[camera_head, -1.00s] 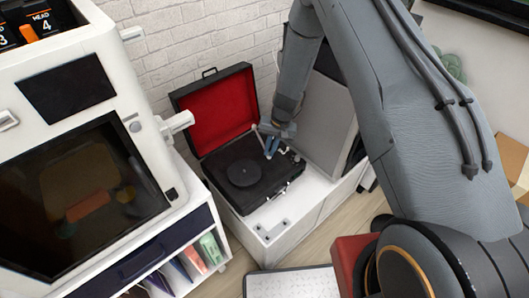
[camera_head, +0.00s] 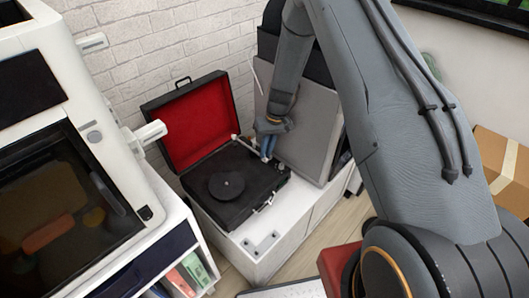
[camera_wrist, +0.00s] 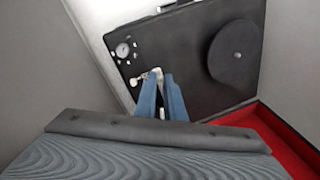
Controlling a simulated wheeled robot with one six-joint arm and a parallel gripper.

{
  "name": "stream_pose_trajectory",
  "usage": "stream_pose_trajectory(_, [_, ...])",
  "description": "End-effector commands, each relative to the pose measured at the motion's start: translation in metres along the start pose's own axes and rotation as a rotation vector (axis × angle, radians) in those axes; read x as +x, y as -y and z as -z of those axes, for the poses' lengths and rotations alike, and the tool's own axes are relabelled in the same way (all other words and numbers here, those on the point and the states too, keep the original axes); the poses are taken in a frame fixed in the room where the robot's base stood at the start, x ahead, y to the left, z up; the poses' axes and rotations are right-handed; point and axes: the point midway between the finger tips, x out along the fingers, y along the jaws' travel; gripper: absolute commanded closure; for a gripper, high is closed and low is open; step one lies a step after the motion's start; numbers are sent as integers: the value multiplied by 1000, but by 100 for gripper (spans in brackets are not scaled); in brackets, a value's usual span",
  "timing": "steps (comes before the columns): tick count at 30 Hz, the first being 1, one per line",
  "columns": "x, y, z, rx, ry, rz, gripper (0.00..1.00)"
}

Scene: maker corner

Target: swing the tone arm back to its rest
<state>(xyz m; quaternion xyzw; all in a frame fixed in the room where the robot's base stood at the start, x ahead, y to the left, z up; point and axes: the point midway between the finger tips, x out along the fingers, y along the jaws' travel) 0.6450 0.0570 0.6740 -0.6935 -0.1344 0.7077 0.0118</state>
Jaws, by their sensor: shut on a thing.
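The record player (camera_head: 240,205) is an open black case with a red-lined lid (camera_head: 205,122). Its round dark platter (camera_head: 227,185) also shows in the wrist view (camera_wrist: 232,53). The tone arm (camera_head: 248,147) is a thin pale rod along the deck's back right part, away from the platter. My gripper (camera_head: 267,157) is over the deck's right side. In the wrist view my gripper's blue fingers (camera_wrist: 159,78) are close together on the tone arm's end, with pale bits (camera_wrist: 138,80) showing beside them. The fingers hide most of the tone arm and its rest.
The record player stands on a white cabinet (camera_head: 262,250). A tall grey panel (camera_head: 305,120) is close behind my gripper. A large white machine (camera_head: 75,130) stands at the left, and a cardboard box (camera_head: 505,165) at the right.

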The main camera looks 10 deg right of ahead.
Motion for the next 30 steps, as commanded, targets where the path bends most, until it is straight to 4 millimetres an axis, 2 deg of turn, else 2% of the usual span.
stream_pose_trajectory(4, [-1, -2, 1, 2, -4, -2, 100])
stream_pose_trajectory(5, [-1, -2, 1, 2, -4, -2, 88])
stream_pose_trajectory(8, [-1, -2, 1, 2, -4, -2, 72])
stream_pose_trajectory(16, [0, 0, 1, 0, -3, -1, 72])
stream_pose_trajectory(20, [-7, 0, 2, 0, -4, -1, 72])
stream_pose_trajectory(30, [-56, -1, 1, 2, -6, -2, 72])
